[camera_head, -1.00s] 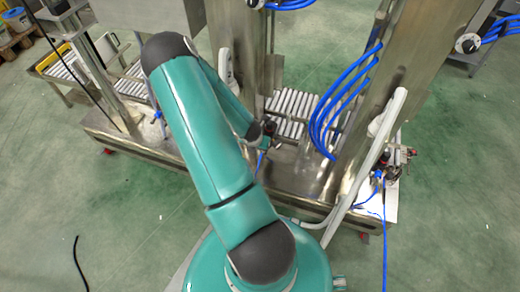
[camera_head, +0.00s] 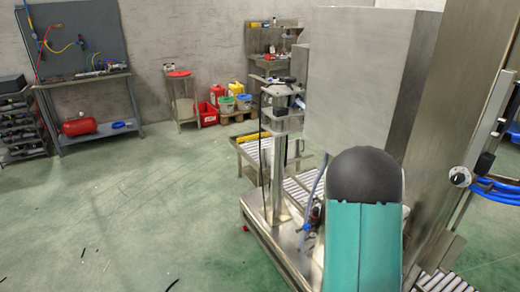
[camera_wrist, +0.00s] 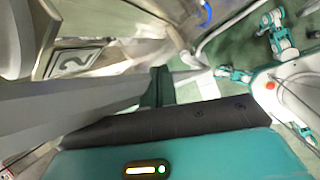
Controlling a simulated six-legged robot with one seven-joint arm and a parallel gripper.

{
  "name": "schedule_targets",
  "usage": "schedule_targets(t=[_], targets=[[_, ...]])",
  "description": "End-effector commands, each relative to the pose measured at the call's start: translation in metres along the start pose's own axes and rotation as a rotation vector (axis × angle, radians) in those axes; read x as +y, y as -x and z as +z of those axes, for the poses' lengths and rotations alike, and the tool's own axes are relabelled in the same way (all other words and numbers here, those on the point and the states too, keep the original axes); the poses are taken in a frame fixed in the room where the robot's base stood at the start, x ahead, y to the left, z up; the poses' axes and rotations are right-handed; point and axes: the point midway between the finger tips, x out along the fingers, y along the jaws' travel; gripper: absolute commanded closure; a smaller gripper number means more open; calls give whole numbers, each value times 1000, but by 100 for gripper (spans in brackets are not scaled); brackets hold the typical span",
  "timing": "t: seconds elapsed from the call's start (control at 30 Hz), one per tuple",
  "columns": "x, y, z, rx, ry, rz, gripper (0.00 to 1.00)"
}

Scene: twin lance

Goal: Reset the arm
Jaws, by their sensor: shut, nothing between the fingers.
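My gripper is hidden in that view. In the wrist view my own white and teal body and legs show at the right.
The machine has roller conveyors (camera_head: 301,190) and a steel post (camera_head: 279,150). Blue hoses (camera_head: 495,190) hang at the right. A workbench (camera_head: 90,80), a red container (camera_head: 207,114) and a small stand (camera_head: 182,98) are along the back wall.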

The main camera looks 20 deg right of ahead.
Motion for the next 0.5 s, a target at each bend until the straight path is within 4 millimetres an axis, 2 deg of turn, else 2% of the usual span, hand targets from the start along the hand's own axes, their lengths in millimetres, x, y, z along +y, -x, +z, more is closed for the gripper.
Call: schedule_targets(t=[0.03, 0.2, 0.33, 0.5], targets=[[15, 21, -8, 10, -63, 23, 100], [44, 86, -37, 56, -291, 60, 100], [57, 137, -60, 106, -455, 76, 100], [63, 205, -91, 185, -657, 81, 100]])
